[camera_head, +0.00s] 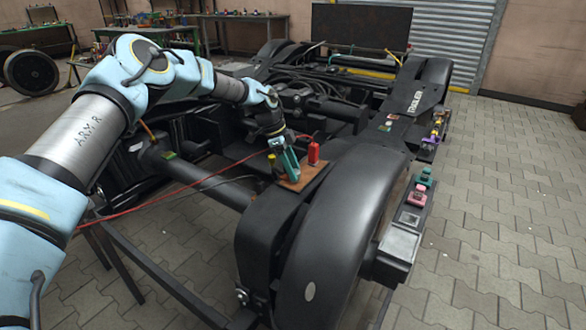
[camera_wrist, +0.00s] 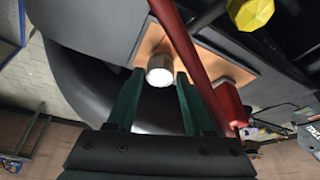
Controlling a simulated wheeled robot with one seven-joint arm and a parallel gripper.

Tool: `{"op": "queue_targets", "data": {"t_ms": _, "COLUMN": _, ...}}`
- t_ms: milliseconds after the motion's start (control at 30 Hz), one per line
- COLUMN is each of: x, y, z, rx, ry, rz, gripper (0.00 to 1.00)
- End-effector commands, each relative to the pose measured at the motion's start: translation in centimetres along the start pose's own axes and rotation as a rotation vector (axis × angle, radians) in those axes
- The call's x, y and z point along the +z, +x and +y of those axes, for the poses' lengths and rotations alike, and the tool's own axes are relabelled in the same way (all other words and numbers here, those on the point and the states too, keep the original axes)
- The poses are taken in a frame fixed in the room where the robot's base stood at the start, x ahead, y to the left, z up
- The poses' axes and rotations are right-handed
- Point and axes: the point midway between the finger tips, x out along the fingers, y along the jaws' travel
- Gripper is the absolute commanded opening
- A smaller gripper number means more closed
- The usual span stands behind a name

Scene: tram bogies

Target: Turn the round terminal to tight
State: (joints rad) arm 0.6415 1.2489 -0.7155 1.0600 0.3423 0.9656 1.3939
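An orange-brown board (camera_head: 306,183) lies on the black bogie frame in the head view; it also shows in the wrist view (camera_wrist: 208,63). A round silver post (camera_wrist: 160,70), probably the round terminal, stands on it in the wrist view. My gripper (camera_head: 291,177) is over the board, with green fingers pointing down. In the wrist view my gripper (camera_wrist: 159,74) is open, its fingertips on either side of the post with gaps visible. Whether the tips are level with the post is unclear. In the head view the fingers hide the post.
A red block (camera_head: 313,153) stands on the board close to my gripper. A yellow knob (camera_head: 271,160) is on the other side. A red cable (camera_wrist: 183,50) crosses the wrist view beside the post. The curved black wheel cover (camera_head: 335,220) is in front.

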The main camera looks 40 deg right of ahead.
Motion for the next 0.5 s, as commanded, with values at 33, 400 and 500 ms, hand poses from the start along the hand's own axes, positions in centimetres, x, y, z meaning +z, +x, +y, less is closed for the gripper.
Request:
{"op": "queue_targets", "data": {"t_ms": 33, "x": 0.0, "y": 0.0, "z": 0.0, "rx": 0.0, "ry": 0.0, "rz": 0.0, "gripper": 0.58}}
{"op": "queue_targets", "data": {"t_ms": 400, "x": -0.02, "y": -0.07, "z": 0.0, "rx": 0.0, "ry": -0.001, "rz": 0.0, "gripper": 0.71}}
{"op": "queue_targets", "data": {"t_ms": 500, "x": -0.01, "y": -0.7, "z": -0.06, "rx": -0.002, "ry": -0.001, "rz": 0.0, "gripper": 0.71}}
